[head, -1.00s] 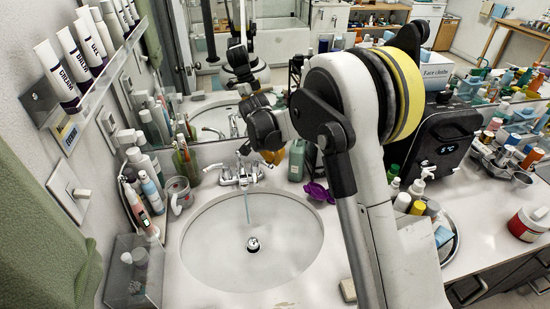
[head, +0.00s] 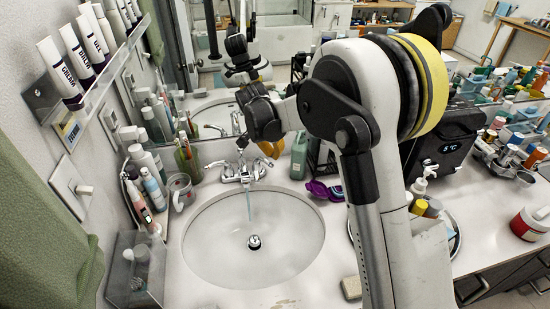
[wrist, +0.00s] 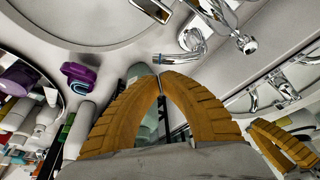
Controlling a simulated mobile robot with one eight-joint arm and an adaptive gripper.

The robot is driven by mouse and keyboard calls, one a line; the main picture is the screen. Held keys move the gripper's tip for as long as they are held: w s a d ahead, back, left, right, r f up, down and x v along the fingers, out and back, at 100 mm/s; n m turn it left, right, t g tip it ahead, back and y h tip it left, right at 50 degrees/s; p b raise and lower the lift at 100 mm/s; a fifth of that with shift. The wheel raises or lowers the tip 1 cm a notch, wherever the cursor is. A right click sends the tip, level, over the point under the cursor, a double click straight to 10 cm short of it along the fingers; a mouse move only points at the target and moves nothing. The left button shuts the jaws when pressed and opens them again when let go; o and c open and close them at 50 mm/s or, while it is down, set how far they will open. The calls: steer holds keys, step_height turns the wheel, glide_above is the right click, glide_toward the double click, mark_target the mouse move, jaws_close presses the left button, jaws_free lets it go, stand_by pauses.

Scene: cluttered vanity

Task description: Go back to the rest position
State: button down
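My gripper (head: 268,150) hangs in the air near the back of the counter, to the right of the faucet and in front of the mirror. In the wrist view, its two ridged orange fingers (wrist: 160,82) arch together and meet at their tips. Nothing shows held between them. A pale green bottle (head: 299,158) stands close by on the right in the head view. In the wrist view, part of it shows beyond the fingers (wrist: 139,71). My arm's raised elbow hides part of the counter and mirror.
The sink basin (head: 215,235) lies in front, with a faucet (head: 243,174) and a thin bluish streak below it. A purple item (head: 325,191), soap bar (head: 351,288) and black appliance (head: 445,140) are to the right. A wall shelf (head: 105,75) with tubes is left.

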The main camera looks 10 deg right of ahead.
steer(key=s+r+n, duration=0.2)
steer(key=s+r, duration=0.7)
steer(key=r, duration=0.4)
steer(key=s+d+f+n+t+y+b, duration=0.1)
steer(key=s+d+n+t, duration=0.1)
steer(key=s, duration=1)
steer(key=s+d+f+n+t+y, duration=0.1)
steer(key=s+n, duration=0.4)
steer(key=s, duration=0.7)
steer(key=shift+d+f+t+y+b, duration=0.25)
steer(key=shift+d+t+y+b, duration=0.15)
steer(key=shift+d+t, duration=0.25)
